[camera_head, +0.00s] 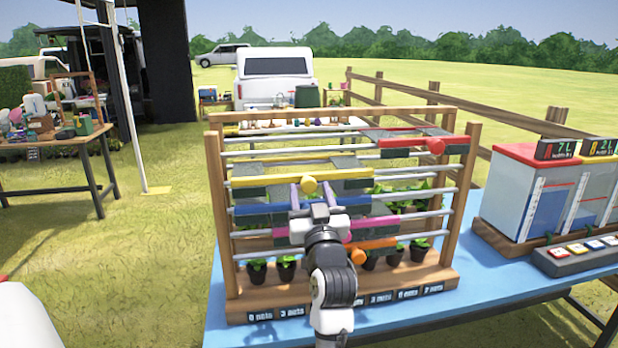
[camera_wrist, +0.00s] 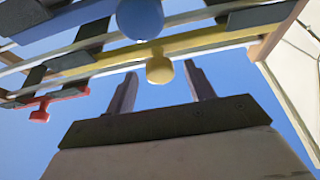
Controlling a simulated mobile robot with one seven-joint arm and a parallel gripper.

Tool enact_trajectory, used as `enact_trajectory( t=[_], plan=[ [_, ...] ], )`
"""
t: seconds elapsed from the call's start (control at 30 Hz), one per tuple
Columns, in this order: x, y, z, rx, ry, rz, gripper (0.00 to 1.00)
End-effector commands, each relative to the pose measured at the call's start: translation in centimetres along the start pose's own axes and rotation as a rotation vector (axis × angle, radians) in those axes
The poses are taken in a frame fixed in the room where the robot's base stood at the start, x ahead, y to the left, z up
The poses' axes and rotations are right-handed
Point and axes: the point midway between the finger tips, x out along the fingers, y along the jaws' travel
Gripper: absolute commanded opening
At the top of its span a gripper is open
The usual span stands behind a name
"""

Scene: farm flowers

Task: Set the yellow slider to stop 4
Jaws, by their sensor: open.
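The yellow slider (camera_head: 345,178) is a bar with a round knob on an upper rod of the wooden rack (camera_head: 215,215), left of the rack's middle. Its knob (camera_wrist: 159,69) also shows in the wrist view. My gripper (camera_head: 310,187) is open in front of the rack, at the yellow knob. In the wrist view my gripper's fingertips (camera_wrist: 160,72) stand apart on the left and right of that knob. I cannot tell whether the knob is fully between them or whether they touch it. Stop numbers are not readable; net-count labels (camera_head: 380,298) line the base.
The red slider (camera_head: 400,135) is above, to the right. The blue slider (camera_head: 262,208), pink slider (camera_head: 378,226) and orange slider (camera_head: 358,257) are below, partly behind my arm. Potted plants (camera_head: 287,268) stand inside the rack. A tank unit (camera_head: 515,195) stands on the blue table (camera_head: 478,292), right.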

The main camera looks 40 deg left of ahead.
Motion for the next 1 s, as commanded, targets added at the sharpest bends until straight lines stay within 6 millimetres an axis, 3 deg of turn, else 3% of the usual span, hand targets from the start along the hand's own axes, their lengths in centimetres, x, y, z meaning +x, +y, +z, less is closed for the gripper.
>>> enact_trajectory(
  t=[0.2, 0.57, 0.9, 1.0],
  plan=[
    [2.4, 0.0, -0.1, 0.001, 0.0, -0.001, 0.54],
    [2.7, 0.0, 0.0, 0.0, 0.001, 0.0, 0.52],
    [2.7, 0.0, 0.0, 0.0, 0.001, 0.0, 0.08],
    [2.7, 0.0, 0.0, 0.0, 0.001, 0.0, 0.0]
  ],
)
